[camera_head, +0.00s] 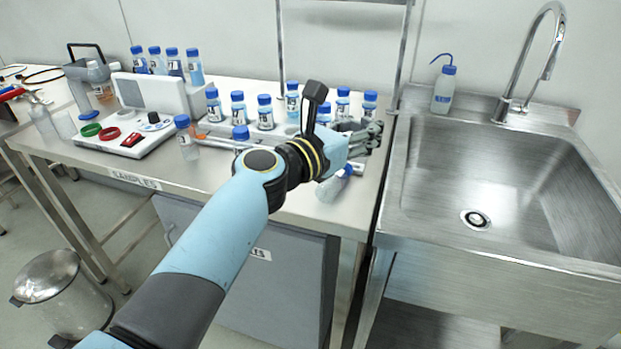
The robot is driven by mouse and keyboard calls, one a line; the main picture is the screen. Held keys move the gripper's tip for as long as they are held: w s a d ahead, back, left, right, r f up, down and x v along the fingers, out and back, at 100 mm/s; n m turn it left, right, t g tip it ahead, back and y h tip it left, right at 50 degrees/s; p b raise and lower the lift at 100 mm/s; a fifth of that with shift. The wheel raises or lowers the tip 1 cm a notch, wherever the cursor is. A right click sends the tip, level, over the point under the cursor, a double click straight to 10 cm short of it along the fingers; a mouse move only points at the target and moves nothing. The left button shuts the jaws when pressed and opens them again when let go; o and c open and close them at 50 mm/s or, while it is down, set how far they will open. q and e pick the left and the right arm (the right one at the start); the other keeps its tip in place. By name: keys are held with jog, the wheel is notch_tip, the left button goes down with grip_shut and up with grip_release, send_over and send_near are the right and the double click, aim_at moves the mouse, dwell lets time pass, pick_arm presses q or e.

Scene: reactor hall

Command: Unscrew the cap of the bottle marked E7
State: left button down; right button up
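Several small bottles with blue caps and white labels stand on the steel bench, some in a row at a rack (221,127). The labels are too small to read, so I cannot tell which is E7. One bottle (187,138) stands apart by the white device. Another bottle (331,188) looks tilted or lying under my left wrist, partly hidden by it. My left gripper (372,136) is over the bench's right end, close to the rightmost bottles (369,105). Its fingers are small and partly hidden by the wrist; I cannot tell whether they hold anything. My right gripper is out of view.
A steel sink (480,185) with a tall tap (545,50) adjoins the bench on the right. A wash bottle (444,88) stands at its back edge. A white device (135,128) and a grey carrier (92,75) are at left. A bin (62,295) stands on the floor.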

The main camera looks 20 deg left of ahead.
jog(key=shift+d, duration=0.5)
